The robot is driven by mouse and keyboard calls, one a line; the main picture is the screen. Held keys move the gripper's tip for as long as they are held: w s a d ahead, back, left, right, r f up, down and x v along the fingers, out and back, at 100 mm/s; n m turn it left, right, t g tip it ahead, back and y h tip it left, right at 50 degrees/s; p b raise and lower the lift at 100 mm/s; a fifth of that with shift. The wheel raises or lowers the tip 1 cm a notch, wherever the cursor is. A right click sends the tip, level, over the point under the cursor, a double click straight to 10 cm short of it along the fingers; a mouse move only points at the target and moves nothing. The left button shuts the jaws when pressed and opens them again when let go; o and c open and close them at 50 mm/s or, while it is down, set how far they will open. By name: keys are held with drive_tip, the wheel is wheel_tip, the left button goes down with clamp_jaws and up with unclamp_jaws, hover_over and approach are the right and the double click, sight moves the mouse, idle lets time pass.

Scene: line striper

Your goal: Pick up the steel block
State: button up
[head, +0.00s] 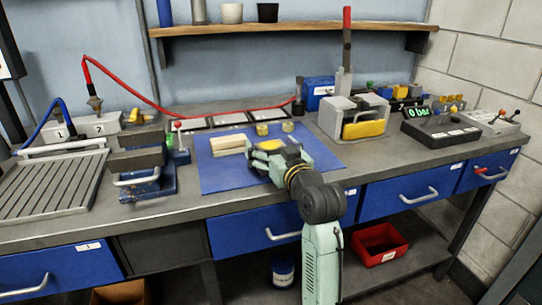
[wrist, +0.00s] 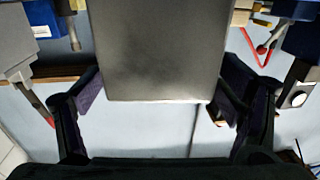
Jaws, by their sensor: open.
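My gripper (head: 266,156) is open low over the blue mat (head: 222,178) on the bench. In the wrist view, the open fingers of my gripper (wrist: 160,92) stand to either side of a broad smooth grey face, which looks like the steel block (wrist: 160,50). The fingers look apart from it, and the depth between them is hard to judge. In the head view my gripper and arm hide the spot in front of them, and I cannot make out the steel block there.
A pale block (head: 230,144) lies on the mat left of my gripper, with brass-coloured round pieces (head: 262,129) behind. A vise (head: 140,160) stands to the left. A lever press (head: 346,100) with a yellow part (head: 364,128) stands to the right. The mat's front left is clear.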

drive_tip(key=shift+c, duration=0.5)
drive_tip(key=c, duration=1.6)
drive_tip(key=shift+r, duration=0.1)
drive_tip(key=shift+c, duration=0.4)
drive_tip(key=shift+r, duration=0.15)
